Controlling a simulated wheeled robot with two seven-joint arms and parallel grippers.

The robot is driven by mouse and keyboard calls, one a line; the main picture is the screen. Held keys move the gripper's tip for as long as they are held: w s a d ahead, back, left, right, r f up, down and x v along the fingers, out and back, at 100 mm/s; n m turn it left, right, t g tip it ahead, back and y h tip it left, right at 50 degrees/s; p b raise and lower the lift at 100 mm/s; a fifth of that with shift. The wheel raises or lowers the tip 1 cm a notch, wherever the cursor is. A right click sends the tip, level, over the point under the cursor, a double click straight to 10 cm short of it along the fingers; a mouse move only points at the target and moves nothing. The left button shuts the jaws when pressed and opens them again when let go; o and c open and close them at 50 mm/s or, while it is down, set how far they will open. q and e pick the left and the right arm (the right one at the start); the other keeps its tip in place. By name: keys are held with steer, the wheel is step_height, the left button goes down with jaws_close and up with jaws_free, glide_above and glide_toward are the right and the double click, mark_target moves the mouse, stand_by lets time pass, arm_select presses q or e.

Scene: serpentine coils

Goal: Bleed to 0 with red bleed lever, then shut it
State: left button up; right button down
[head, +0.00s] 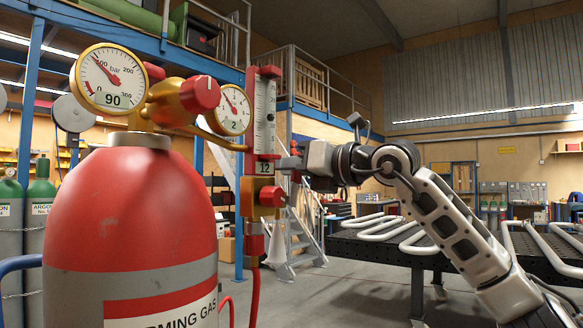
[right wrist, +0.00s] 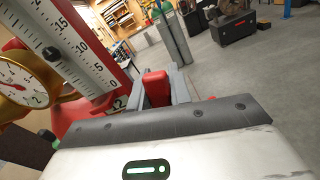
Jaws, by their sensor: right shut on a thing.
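The red bleed lever (right wrist: 155,88) shows in the right wrist view between the two grey fingers of my right gripper (head: 289,163), which is shut on it. In the head view the fingers hide the lever, at the right side of the flow meter (head: 265,115). The meter has a white scale on a red back, and the small display (head: 263,168) below it reads 12. The scale (right wrist: 72,42) also shows in the right wrist view, with 0 at its low end. My left gripper is not in view.
The red gas cylinder (head: 130,220) fills the left front. Its large gauge (head: 110,77) reads 90 and the smaller gauge (head: 233,110) reads 2. A red knob (head: 200,94) sits between them, another (head: 271,196) below the meter. A dark table (head: 400,247) with bent tubes stands right.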

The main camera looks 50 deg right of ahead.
steer(key=shift+a+r+n, duration=0.1)
steer(key=shift+a+n, duration=0.2)
steer(key=shift+n, duration=0.4)
steer(key=c, duration=1.3)
jaws_free()
steer(key=shift+s, duration=0.1)
